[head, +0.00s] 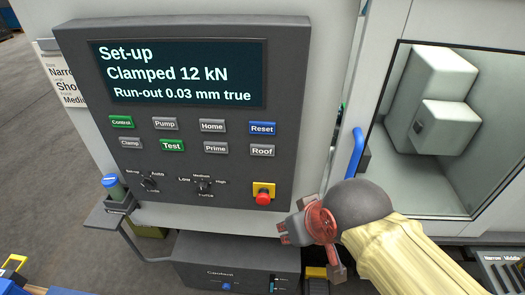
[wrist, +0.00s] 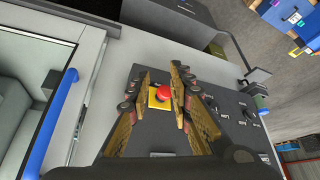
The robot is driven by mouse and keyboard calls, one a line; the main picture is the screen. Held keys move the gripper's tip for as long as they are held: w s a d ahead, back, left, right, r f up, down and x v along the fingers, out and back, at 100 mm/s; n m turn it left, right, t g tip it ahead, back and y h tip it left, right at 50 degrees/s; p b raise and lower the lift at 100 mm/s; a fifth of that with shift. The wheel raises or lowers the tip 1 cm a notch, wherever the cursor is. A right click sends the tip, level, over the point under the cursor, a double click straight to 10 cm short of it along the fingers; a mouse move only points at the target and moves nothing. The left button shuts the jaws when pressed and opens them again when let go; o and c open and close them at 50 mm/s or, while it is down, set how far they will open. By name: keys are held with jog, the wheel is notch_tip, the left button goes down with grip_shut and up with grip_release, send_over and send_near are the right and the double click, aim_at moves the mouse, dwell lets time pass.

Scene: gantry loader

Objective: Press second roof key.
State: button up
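The control panel (head: 190,45) is dark grey, with a screen reading "Set-up, Clamped 12 kN, Run-out 0.03 mm true". The grey Roof key (head: 262,150) is at the right end of the lower key row, below the blue Reset key (head: 262,129) and right of the grey Prime key (head: 215,148). The green Control and Test keys look lit. My gripper (head: 294,232) is below and right of the panel, apart from the Roof key. In the wrist view my gripper (wrist: 161,98) has its fingers apart with nothing held. The Roof key is hidden there.
A red stop button on a yellow plate (head: 263,193) lies between my gripper and the keys; it shows between the fingers in the wrist view (wrist: 163,93). Two rotary knobs sit lower left. A blue door handle (head: 356,152) stands right of the panel.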

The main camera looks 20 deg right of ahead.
grip_shut()
dwell(1.3)
